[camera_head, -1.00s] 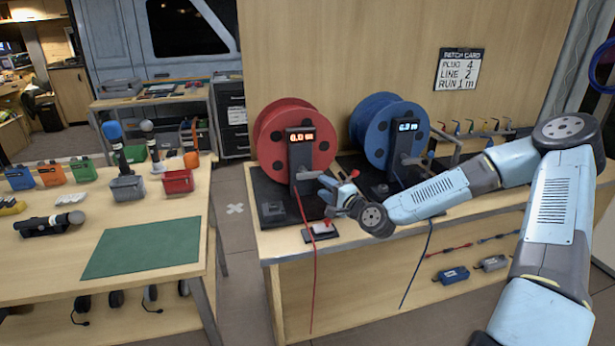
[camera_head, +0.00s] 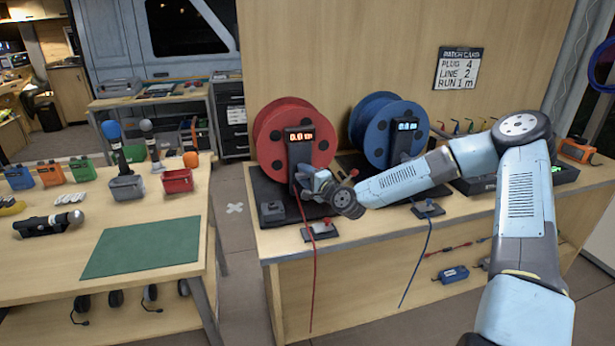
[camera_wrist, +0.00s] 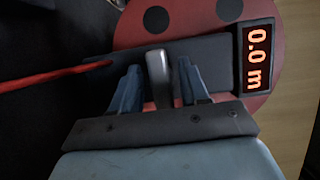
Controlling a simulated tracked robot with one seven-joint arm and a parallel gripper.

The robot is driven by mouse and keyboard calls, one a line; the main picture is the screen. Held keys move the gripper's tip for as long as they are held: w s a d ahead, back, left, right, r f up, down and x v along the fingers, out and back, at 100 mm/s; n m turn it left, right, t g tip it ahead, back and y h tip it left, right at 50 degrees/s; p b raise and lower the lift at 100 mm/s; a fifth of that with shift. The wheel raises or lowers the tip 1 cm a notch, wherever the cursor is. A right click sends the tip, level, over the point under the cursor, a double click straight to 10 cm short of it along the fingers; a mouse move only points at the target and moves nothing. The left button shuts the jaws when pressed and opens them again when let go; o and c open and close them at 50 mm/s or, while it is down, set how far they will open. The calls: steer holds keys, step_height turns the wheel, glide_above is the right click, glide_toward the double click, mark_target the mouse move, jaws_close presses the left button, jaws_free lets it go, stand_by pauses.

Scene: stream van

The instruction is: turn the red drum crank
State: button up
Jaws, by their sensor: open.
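The red drum (camera_head: 268,138) stands on a dark base at the left end of the right bench. Its counter (camera_head: 300,136) reads 0.0 m, also clear in the wrist view (camera_wrist: 257,57). A grey crank handle (camera_wrist: 158,78) shows in the wrist view, between the two fingers of my gripper (camera_wrist: 157,88). The fingers are open, with a small gap to the handle on each side. In the head view my gripper (camera_head: 306,180) is in front of the red drum's post, and my wrist hides most of the crank. A red cable (camera_head: 314,260) hangs from the drum over the bench's front edge.
The blue drum (camera_head: 376,125) stands close to the right, with a blue cable (camera_head: 417,265) hanging down. A small switch box (camera_head: 320,230) sits on the bench front below my gripper. A patch card (camera_head: 459,70) hangs on the back wall.

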jaws_close()
steer(key=shift+d, duration=0.1)
steer(key=shift+n, duration=0.4)
